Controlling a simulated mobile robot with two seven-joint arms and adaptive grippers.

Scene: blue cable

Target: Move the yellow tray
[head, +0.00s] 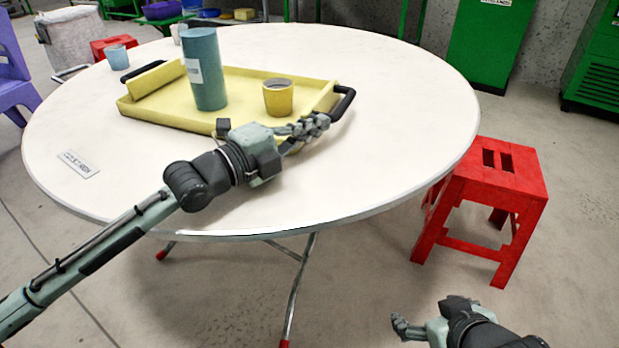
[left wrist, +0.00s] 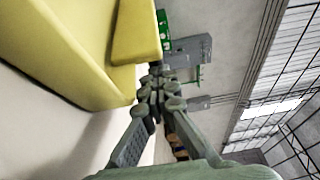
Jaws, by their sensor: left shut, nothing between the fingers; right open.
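The yellow tray (head: 238,82) lies on the round white table (head: 390,120), with black handles at its left and right ends. A tall blue-green cylinder (head: 204,70) and a yellow cup (head: 278,97) stand on it. My left gripper (head: 318,122) is shut and empty just in front of the tray's near right corner, by the right handle (head: 343,104). In the left wrist view the closed fingers (left wrist: 160,88) are beside the tray's yellow wall (left wrist: 70,60); I cannot tell if they touch. My right gripper (head: 402,325) is open and empty, low in front of the table.
A small blue cup (head: 118,57) stands on the table left of the tray. A white label (head: 78,163) lies near the left edge. A red stool (head: 490,200) stands right of the table. The table's right side is clear.

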